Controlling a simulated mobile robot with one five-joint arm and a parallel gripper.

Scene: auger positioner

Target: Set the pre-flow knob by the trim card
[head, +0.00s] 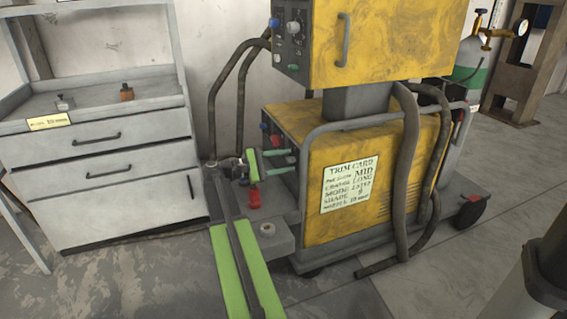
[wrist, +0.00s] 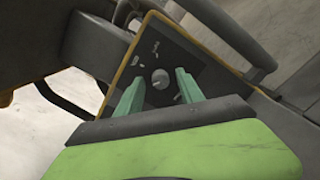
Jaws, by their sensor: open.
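The trim card (head: 346,184) is on the side of the lower yellow machine box (head: 312,215). Its first line seems to read pre-flow MID; the small print is blurred. My gripper (head: 294,160) reaches from the left to that box's dark front panel. In the wrist view my gripper (wrist: 160,76) is open, its two green fingers apart. A round grey knob (wrist: 160,78) with a pale mark sits on the dark panel (wrist: 157,50) between the fingertips, with gaps on both sides. I cannot read its label, so I cannot tell whether it is the pre-flow knob.
A grey tube rail (head: 300,170) runs beside the panel, close to my gripper. Dark hoses (head: 408,170) hang at the machine's right. A grey drawer cabinet (head: 100,185) stands at the left. The upper yellow box (head: 385,45) overhangs.

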